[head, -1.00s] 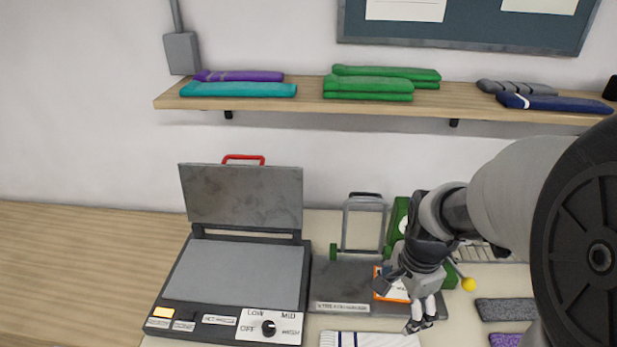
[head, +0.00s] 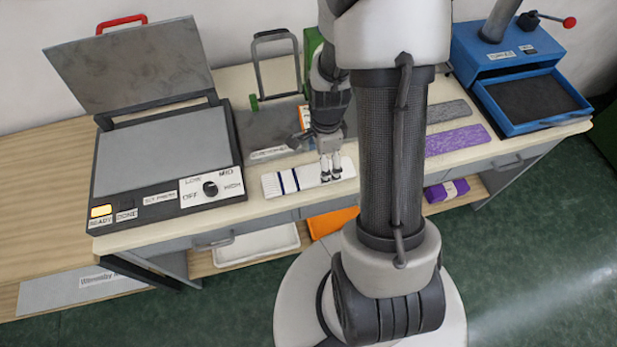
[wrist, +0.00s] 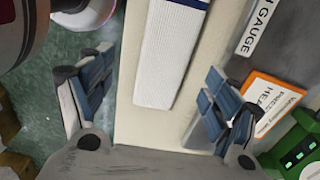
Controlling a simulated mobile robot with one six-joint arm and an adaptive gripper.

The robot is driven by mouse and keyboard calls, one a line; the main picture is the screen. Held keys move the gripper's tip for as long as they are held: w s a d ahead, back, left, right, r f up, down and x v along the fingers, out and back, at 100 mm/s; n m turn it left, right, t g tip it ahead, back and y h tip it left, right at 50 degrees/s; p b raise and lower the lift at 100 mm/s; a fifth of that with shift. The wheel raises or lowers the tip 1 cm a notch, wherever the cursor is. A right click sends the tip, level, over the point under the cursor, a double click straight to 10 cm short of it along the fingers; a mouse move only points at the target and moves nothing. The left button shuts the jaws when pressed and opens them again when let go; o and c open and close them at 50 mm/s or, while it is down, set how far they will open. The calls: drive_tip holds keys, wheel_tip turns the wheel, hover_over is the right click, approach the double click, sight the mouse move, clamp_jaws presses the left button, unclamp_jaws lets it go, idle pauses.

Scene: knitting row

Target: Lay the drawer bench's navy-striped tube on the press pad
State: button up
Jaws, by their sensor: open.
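The navy-striped tube (head: 290,180) is white and flat with dark blue stripes near its left end. It lies on the bench top near the front edge, to the right of the press. My gripper (head: 330,174) points down over the tube's right part. In the wrist view the tube's plain white end (wrist: 168,60) shows between the spread fingers of my gripper (wrist: 155,97), with gaps on both sides. The fingers are open and hold nothing. The press pad (head: 165,150) is a bare grey plate. The press lid (head: 135,70) with a red handle stands raised behind it.
A grey plate (head: 262,130) with a wire-framed stand (head: 275,65) is behind the tube. Purple (head: 455,140) and grey (head: 448,111) tubes lie to the right. A blue machine with an open drawer (head: 535,100) stands far right. The press knob (head: 210,188) sits at the pad's front right.

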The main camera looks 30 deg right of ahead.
sight(309, 177)
drive_tip(key=f, duration=0.2)
drive_tip(key=f+b, duration=0.1)
drive_tip(key=f, duration=0.1)
drive_tip(key=f+b, duration=0.1)
drive_tip(key=shift+w+f, duration=0.4)
drive_tip(key=shift+r, duration=0.1)
drive_tip(key=shift+c, duration=0.4)
drive_tip(key=c, duration=0.8)
